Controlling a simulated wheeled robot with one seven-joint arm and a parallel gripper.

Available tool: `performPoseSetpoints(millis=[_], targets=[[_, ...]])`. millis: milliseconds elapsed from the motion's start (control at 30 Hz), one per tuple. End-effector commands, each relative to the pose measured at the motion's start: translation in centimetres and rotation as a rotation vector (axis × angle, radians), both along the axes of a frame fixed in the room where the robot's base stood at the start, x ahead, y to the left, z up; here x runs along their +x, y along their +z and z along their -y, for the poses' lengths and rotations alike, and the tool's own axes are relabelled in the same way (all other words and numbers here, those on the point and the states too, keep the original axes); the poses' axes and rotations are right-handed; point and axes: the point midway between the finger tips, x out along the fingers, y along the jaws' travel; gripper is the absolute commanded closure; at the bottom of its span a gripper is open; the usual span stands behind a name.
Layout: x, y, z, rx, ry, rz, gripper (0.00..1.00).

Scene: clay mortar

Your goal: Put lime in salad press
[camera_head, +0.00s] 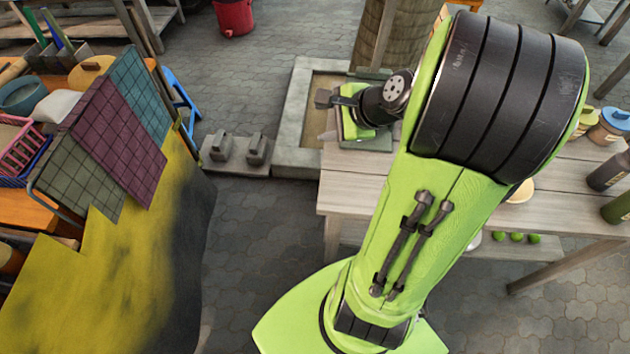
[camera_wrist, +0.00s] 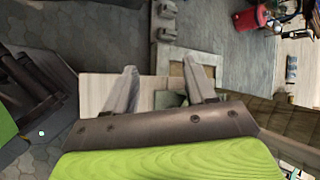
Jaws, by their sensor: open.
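Several green limes, one of them this lime (camera_head: 516,237), sit in a row on the low shelf under the wooden table, right of my arm in the head view. My gripper (camera_head: 332,98) is far to their left, above the table's left end. The wrist view shows my gripper (camera_wrist: 161,78) open, its two fingers spread and nothing between them. I cannot make out the salad press; my arm hides much of the table. No lime shows in the wrist view.
The wooden table (camera_head: 345,192) has jars and bottles (camera_head: 612,172) at its right. A stone-edged basin (camera_head: 297,112) lies behind its left end. A stall with cloths (camera_head: 118,140) stands at the left. Paved floor (camera_head: 245,235) lies open between them. A red bucket (camera_head: 234,16) stands at the back.

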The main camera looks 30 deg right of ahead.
Motion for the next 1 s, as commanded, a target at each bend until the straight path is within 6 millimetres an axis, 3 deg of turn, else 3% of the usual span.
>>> performPoseSetpoints(millis=[33,100,200,267,333,433,767,867,1000], targets=[[-0.6,1.1,-3.8,-0.179,0.212,-0.020,0.45],[-2.7,2.2,-8.0,-0.444,0.528,-0.048,0.45],[-7.1,3.8,-12.3,-0.799,0.953,-0.055,0.45],[-9.8,4.5,-13.5,-0.967,1.156,-0.046,0.45],[-12.3,5.0,-14.1,-1.106,1.331,-0.030,0.45],[-14.4,5.3,-14.2,-1.212,1.470,-0.014,0.45],[-14.9,5.6,-14.1,-1.237,1.505,-0.013,0.45],[-14.9,7.4,-14.1,-1.236,1.504,-0.014,0.45],[-14.9,11.7,-14.1,-1.236,1.503,-0.013,0.45]])
